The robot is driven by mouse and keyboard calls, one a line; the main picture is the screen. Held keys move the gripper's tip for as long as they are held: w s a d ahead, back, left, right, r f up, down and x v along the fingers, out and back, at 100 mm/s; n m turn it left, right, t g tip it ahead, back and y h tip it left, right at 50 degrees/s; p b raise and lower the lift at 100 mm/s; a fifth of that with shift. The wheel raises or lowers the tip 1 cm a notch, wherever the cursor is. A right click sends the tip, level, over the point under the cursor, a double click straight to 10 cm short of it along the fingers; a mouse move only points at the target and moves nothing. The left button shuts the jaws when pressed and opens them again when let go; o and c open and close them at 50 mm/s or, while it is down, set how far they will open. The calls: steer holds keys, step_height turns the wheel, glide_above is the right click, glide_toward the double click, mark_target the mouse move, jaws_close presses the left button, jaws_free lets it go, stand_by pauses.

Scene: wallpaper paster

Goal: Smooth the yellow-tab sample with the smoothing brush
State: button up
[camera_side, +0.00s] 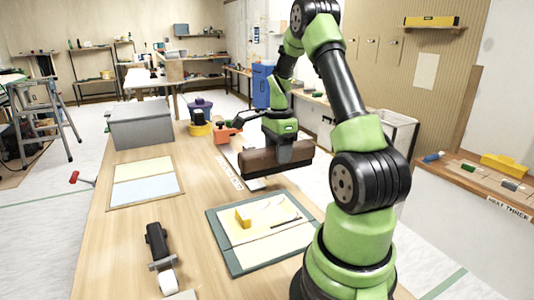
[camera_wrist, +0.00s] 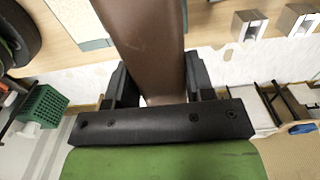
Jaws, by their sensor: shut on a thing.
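My gripper (camera_side: 284,142) is shut on a long brown block with a dark lower edge, which looks like the smoothing brush (camera_side: 262,161). It is held level above the table, behind the green-edged mat (camera_side: 228,256). In the wrist view the brush (camera_wrist: 146,40) runs between the two dark fingers of my gripper (camera_wrist: 160,88).
A board with pale yellow and pale blue sheets (camera_side: 146,182) lies at the left. A black tool with a white roller (camera_side: 160,258) is at the front. A grey box (camera_side: 142,125) and orange tool (camera_side: 225,134) stand farther back. Bare table lies between the boards.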

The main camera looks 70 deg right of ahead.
mark_target(278, 173)
steer(key=shift+f, duration=3.25)
